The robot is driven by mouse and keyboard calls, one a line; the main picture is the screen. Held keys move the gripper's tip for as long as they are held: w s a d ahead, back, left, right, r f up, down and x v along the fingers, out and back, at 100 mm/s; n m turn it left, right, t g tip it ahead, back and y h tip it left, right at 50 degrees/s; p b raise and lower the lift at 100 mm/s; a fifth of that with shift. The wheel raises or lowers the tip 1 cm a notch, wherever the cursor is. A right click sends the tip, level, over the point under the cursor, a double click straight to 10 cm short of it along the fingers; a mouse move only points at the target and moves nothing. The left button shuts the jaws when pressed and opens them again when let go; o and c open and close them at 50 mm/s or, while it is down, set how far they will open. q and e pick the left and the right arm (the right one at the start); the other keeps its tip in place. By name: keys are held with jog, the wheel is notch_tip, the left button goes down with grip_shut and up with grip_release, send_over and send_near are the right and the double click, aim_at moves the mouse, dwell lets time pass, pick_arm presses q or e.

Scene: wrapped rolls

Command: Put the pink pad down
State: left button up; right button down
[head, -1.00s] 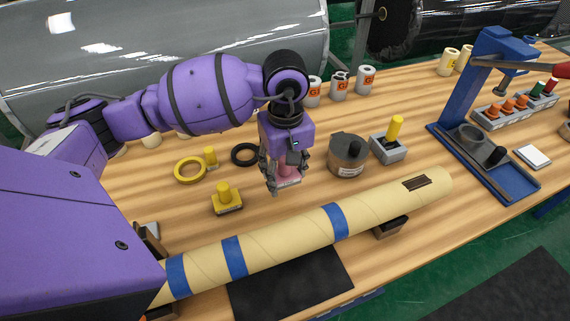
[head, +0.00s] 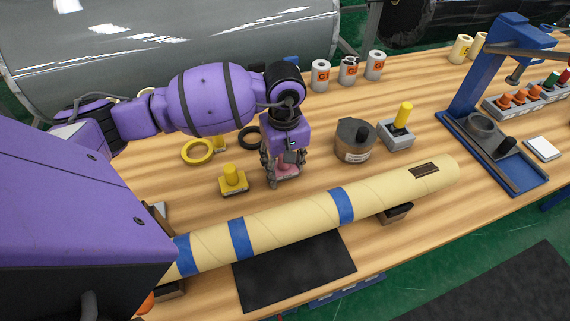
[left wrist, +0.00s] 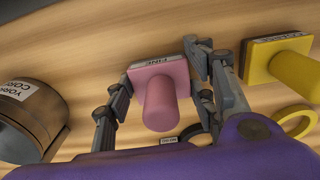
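The pink pad (head: 287,169) stands upright on the bench between the yellow pad and the round grey tin. In the left wrist view it shows as a pink round handle on a square pink base (left wrist: 160,102), with a label on the base's side. My left gripper (head: 284,176) is directly above it, pointing down. Its fingers stand on either side of the pad, clear of the handle and close to the base edges. Whether a fingertip touches the base is hard to see. The base looks to rest on the wood. My right gripper is not in view.
A yellow pad (head: 233,180), a yellow ring (head: 198,152) and a black ring (head: 249,138) lie to the left. The tin (head: 354,141) and a grey block with a yellow handle (head: 397,130) stand right. A long wrapped roll (head: 290,217) crosses in front. A blue press (head: 490,80) stands far right.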

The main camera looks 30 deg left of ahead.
pick_arm(q)
jog(key=o, duration=0.4)
notch_tip(320, 180, up, 12)
jog(key=shift+r, duration=0.2)
jog(key=shift+s+f, duration=0.1)
jog(key=shift+s, duration=0.05)
dwell(0.6)
